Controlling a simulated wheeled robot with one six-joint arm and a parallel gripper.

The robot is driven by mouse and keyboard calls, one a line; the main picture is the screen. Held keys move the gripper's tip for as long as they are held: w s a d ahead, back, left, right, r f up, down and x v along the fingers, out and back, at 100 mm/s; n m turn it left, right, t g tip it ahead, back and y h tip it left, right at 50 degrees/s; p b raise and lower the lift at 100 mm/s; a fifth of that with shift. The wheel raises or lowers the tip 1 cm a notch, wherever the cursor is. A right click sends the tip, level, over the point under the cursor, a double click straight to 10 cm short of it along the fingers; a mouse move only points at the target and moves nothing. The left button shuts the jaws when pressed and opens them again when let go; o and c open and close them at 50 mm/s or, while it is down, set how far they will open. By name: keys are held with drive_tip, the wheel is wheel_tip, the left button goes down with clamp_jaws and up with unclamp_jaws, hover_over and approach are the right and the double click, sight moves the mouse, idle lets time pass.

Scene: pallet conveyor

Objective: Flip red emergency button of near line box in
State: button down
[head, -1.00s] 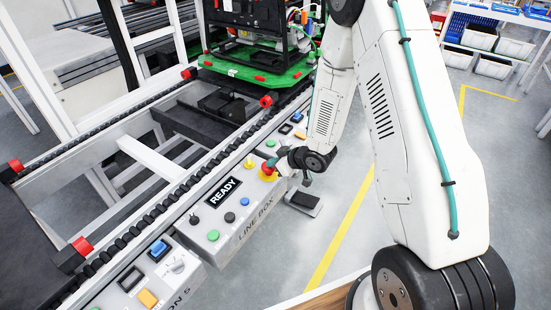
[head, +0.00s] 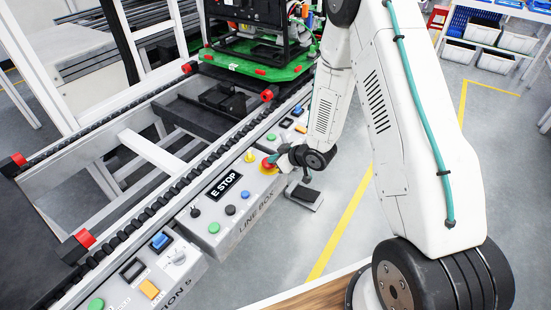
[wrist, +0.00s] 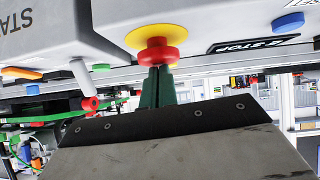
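The near line box (head: 236,212) is a grey panel on the conveyor's front side. Its small display (head: 224,185) reads "E STOP". The red emergency button (head: 269,162) sits on a yellow base at the box's right end. In the wrist view the red button (wrist: 157,56) and its yellow ring show at upper middle. My gripper (wrist: 158,84) has its green fingertips together, with their tips right at the red button's face. In the head view my wrist partly covers the fingers.
A station panel (head: 150,275) with blue, orange and green buttons is at the left, and another (head: 290,128) lies beyond the box. A green pallet (head: 260,70) carrying a black unit stands on the conveyor.

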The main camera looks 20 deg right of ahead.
sight(275, 171)
drive_tip(key=w+a+r+v, duration=0.1)
drive_tip(key=r+v, duration=0.1)
drive_tip(key=v, duration=1)
drive_tip(key=shift+d+r, duration=0.15)
drive_tip(key=shift+r, duration=0.25)
drive_tip(key=s+d+f+m+g+h, duration=0.2)
drive_tip(key=s+d+f+g+h, duration=0.15)
drive_tip(key=d, duration=0.25)
drive_tip(key=s+d+r+m+g+h, duration=0.3)
drive_tip(key=s+d+r+h, duration=0.1)
drive_tip(key=s+r, duration=0.2)
drive_tip(key=s+a+r+m+y, duration=0.1)
drive_tip(key=s+a+r, duration=0.4)
drive_tip(key=s+r, duration=0.5)
drive_tip(key=s+a+r+m+g+y, duration=0.1)
drive_tip(key=s+a+r, duration=0.5)
drive_tip(key=s+r, duration=0.4)
wheel_tip(275, 171, up, 4)
drive_tip(key=shift+a+f, duration=0.2)
drive_tip(key=shift+a, duration=0.05)
